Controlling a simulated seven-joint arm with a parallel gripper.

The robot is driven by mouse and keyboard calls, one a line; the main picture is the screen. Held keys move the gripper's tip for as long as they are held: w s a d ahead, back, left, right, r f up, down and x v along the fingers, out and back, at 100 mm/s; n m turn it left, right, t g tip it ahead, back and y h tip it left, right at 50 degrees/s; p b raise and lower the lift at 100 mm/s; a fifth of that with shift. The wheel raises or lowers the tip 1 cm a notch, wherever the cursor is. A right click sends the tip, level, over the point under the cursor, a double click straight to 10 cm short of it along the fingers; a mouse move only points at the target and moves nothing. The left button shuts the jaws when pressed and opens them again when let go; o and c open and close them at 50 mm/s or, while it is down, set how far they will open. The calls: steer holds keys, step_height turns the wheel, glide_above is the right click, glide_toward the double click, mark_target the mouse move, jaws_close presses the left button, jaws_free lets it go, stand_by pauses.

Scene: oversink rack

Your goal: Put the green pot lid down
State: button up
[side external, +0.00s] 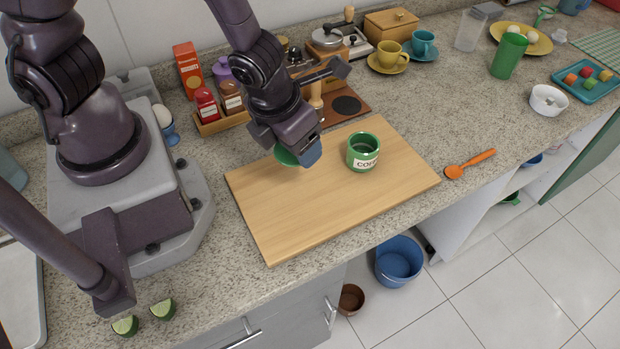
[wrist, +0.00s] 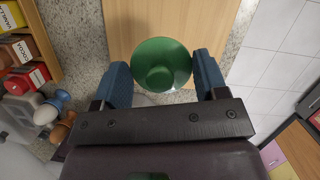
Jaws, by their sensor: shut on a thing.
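The green pot lid (side external: 284,157) is round with a knob, and my gripper (side external: 303,154) is shut on it over the wooden board (side external: 330,205). In the wrist view the lid (wrist: 161,65) sits between my two blue fingers, knob towards the camera. My gripper hides part of the lid in the side view, and I cannot tell whether the lid touches the board. A green coffee pot (side external: 363,152) with a white label stands upright on the board, to the right of my gripper and apart from it.
A spice rack (side external: 222,122) with jars stands behind the board on the left. A brown trivet (side external: 347,106) lies behind the board. An orange spoon (side external: 470,164) lies on the counter to the right. The front part of the board is clear.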

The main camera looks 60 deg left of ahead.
mark_target(313, 180)
steer(key=shift+w+a+f, duration=0.25)
steer(key=shift+w+f, duration=0.25)
steer(key=shift+w, duration=0.1)
steer(key=shift+w+a+f, duration=0.2)
steer(key=shift+w+f, duration=0.25)
steer(key=shift+w, duration=0.35)
steer(key=shift+w+d+f, duration=0.1)
steer(key=shift+d+f, duration=0.1)
steer(key=shift+f, duration=3.7)
steer(key=shift+f, duration=0.15)
steer(key=o, duration=0.9)
